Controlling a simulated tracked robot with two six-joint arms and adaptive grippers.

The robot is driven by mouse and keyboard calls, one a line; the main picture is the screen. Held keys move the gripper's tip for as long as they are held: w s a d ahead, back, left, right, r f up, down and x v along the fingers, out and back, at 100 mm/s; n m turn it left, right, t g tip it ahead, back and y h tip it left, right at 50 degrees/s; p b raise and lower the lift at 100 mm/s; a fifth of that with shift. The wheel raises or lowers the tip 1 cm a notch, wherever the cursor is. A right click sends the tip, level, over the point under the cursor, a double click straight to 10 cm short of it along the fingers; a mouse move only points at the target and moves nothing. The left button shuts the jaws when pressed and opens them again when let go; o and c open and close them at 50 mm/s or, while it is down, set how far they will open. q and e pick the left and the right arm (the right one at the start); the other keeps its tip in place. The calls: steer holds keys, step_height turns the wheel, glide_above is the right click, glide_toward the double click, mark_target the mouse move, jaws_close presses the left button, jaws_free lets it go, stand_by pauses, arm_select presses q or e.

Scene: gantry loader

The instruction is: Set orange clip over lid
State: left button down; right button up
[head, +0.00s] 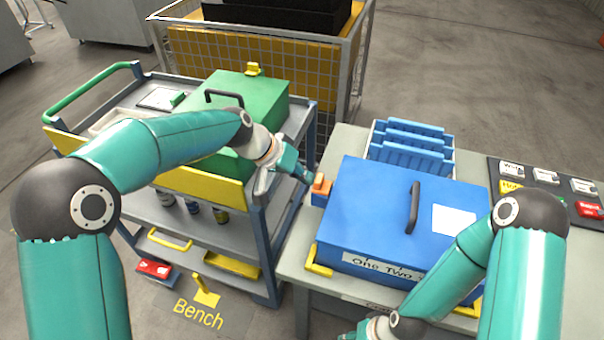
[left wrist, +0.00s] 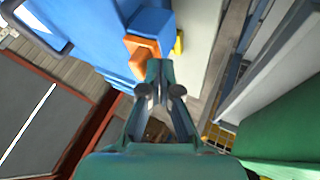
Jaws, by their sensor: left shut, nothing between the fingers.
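The blue lid (head: 365,205) with a dark handle (head: 413,208) closes a blue box on the right-hand table. The orange clip (head: 322,187) is at the lid's left side, above a small blue block (head: 319,200); whether it grips the lid's edge is unclear. In the left wrist view the orange clip (left wrist: 146,50) shows just beyond my fingertips. My left gripper (head: 308,178) is shut and empty, its tips close beside the clip; contact cannot be told. My right gripper (head: 350,335) is cut off by the bottom edge, so its fingers are hidden.
A trolley (head: 262,215) with a green box (head: 262,93) stands left of the table. Yellow clips (head: 318,264) sit at the blue box's front. A blue rack (head: 412,140) is behind it. A dark board (head: 535,177) with labelled pieces lies right.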

arm_select(q)
steer(key=shift+s+d+b, duration=0.25)
steer(key=shift+d, duration=0.45)
steer(key=shift+s+d+b, duration=0.2)
steer(key=shift+d, duration=0.45)
steer(key=shift+r, duration=0.1)
steer(key=v, duration=1.2)
